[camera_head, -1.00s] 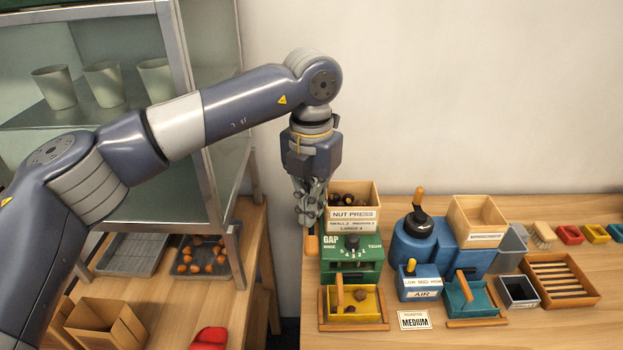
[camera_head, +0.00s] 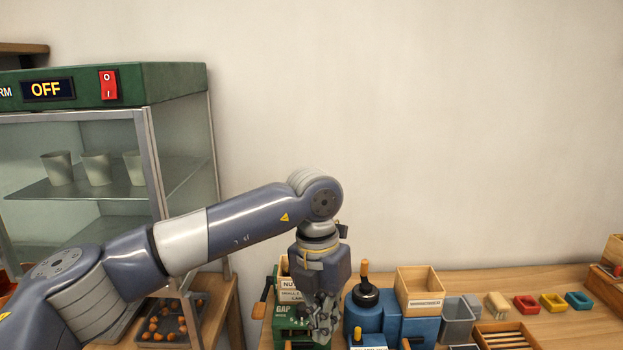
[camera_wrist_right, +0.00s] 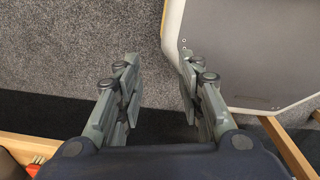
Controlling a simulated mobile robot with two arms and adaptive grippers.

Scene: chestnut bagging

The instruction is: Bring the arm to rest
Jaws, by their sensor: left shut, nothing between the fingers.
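My left arm comes in from the left in the head view, bent at the elbow, with its wrist pointing down. My left gripper (camera_head: 320,328) is shut and empty. It hangs in front of the green nut press (camera_head: 284,322) and hides part of it and its label. Whether it touches the press cannot be told. My right gripper (camera_wrist_right: 158,90) shows only in the right wrist view. Its two fingers are well apart, with nothing between them but grey carpet behind.
A blue machine (camera_head: 400,326) with a wooden hopper box (camera_head: 418,293) stands right of the left gripper. Small coloured trays (camera_head: 553,302) lie further right. A glass cabinet (camera_head: 185,150) marked OFF stands at left. A pale-rimmed grey panel (camera_wrist_right: 250,50) lies near the right gripper.

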